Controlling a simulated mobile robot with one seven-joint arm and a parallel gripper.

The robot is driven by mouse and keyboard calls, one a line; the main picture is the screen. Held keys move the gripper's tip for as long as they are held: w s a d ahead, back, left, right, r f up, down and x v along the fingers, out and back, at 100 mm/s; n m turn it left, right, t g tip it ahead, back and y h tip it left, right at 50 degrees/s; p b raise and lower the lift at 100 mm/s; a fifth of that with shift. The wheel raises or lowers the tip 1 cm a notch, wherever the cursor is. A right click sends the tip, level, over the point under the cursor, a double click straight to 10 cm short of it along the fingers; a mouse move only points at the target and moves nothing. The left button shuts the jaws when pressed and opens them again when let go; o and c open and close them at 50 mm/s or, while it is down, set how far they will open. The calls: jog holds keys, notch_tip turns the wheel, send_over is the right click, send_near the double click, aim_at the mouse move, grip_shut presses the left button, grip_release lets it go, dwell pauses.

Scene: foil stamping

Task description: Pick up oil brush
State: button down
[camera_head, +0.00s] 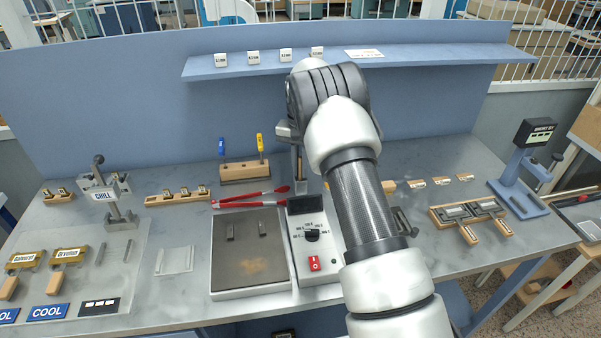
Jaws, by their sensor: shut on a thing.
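My gripper (299,170) is partly in view behind my arm, just left of the forearm and above the back middle of the bench. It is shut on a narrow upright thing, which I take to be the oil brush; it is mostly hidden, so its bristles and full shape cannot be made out. A wooden block (244,171) stands to the left of my gripper. A blue-handled tool (221,147) and a yellow-handled tool (260,144) stand upright in it.
Red-handled tongs (240,201) lie before the block. In front are a hot plate (250,267) and a control box with a dial (313,254). A shelf (225,70) hangs behind. My arm covers the middle right.

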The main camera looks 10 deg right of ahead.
jog(key=shift+r, duration=0.1)
notch_tip(320, 180, up, 10)
jog(key=shift+f, duration=0.1)
dwell(0.3)
jog(key=shift+s, duration=0.1)
